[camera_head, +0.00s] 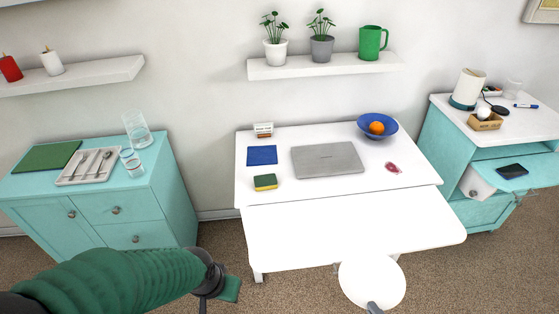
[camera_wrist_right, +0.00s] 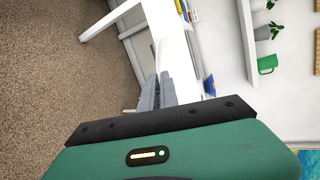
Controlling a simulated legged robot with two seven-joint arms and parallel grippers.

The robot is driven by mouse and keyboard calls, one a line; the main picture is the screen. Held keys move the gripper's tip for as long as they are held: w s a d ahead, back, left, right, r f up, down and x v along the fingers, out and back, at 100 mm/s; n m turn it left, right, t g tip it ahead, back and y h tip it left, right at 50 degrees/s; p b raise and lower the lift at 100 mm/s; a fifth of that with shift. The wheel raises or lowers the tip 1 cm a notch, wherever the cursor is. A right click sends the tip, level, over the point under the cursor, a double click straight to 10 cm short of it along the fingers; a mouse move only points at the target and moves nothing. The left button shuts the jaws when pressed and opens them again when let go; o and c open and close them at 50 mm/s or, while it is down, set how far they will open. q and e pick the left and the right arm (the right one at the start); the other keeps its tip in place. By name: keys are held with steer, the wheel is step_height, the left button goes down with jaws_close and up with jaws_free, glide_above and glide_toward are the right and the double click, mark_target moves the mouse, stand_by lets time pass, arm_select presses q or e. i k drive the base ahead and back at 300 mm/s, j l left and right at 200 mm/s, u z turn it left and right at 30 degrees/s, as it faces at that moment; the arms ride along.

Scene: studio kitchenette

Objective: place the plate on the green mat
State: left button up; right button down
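The white round plate (camera_head: 372,280) is in the air in front of the white table in the head view. My right gripper (camera_head: 375,307) is at its near rim, shut on it. In the right wrist view the grey fingers (camera_wrist_right: 158,88) are close together, with the plate seen nearly edge-on between them. The green mat (camera_head: 40,157) lies flat on the teal cabinet at the far left, with nothing on it. My left arm comes in from the left; its gripper (camera_head: 229,289) shows only partly, low over the carpet, and its fingers are unclear.
A cutlery tray (camera_head: 88,167) and two glasses (camera_head: 134,160) stand right of the mat. The white table (camera_head: 350,225) holds a laptop (camera_head: 327,160), a sponge (camera_head: 265,182) and a blue bowl (camera_head: 364,127) with an orange. Its front part is clear. Carpet lies between cabinet and table.

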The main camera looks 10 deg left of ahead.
mark_target(45, 159)
steer(key=j+u, duration=0.1)
steer(key=j, duration=1.6)
steer(key=j+u, duration=0.15)
steer(key=j, duration=0.65)
steer(key=i+j+u, duration=0.1)
steer(key=j, duration=0.75)
steer(key=i+j, duration=0.1)
steer(key=j, duration=0.35)
steer(key=i+j+u, duration=0.1)
steer(key=j, duration=0.3)
steer(key=i+j, duration=0.2)
steer(key=j, duration=0.2)
steer(key=i+j, duration=0.1)
steer(key=j, duration=0.35)
steer(key=i+j+u, duration=0.1)
steer(key=j, duration=0.3)
steer(key=i, duration=0.7)
